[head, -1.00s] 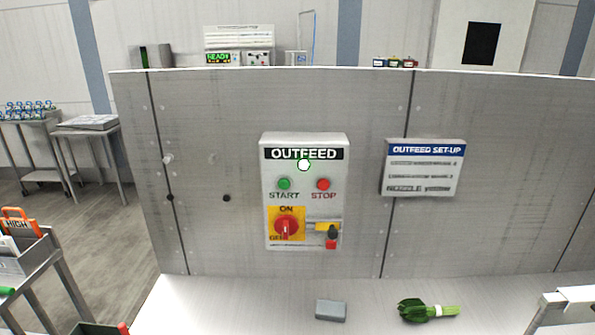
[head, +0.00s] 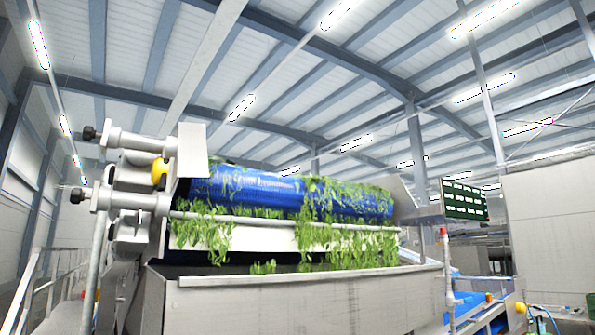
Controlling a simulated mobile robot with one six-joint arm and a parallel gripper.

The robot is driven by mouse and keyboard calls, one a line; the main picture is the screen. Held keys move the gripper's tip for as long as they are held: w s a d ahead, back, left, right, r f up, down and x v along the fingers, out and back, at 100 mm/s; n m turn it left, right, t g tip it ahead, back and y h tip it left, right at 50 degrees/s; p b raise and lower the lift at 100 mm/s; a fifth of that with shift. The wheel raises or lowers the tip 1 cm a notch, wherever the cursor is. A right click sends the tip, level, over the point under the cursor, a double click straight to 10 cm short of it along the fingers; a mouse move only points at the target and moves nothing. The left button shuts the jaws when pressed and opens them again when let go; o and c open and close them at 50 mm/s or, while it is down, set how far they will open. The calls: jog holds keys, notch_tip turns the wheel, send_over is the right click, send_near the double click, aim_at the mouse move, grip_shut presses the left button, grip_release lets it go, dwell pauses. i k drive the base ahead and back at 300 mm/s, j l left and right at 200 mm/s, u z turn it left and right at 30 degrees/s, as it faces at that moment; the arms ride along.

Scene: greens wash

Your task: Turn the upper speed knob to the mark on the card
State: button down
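The head view looks up at a wash machine with a blue roller (head: 290,190) that has green leaves stuck on it. Two dark round knobs sit on shafts at its left end, an upper dark knob (head: 89,133) and a lower dark knob (head: 77,196). I cannot tell whether either is the upper speed knob. No set-up card shows in this view. My gripper is not in view.
A steel trough (head: 300,297) runs below the roller, with leaves (head: 265,267) hanging over it. A dark green display board (head: 464,200) stands at the right. A blue conveyor (head: 485,308) lies at lower right, and a railing (head: 35,290) at lower left.

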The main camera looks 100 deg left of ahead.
aim_at(88, 133)
jog(key=u, duration=4.15)
jog(key=i+u, duration=0.3)
jog(key=i, duration=0.5)
jog(key=u, duration=5.7)
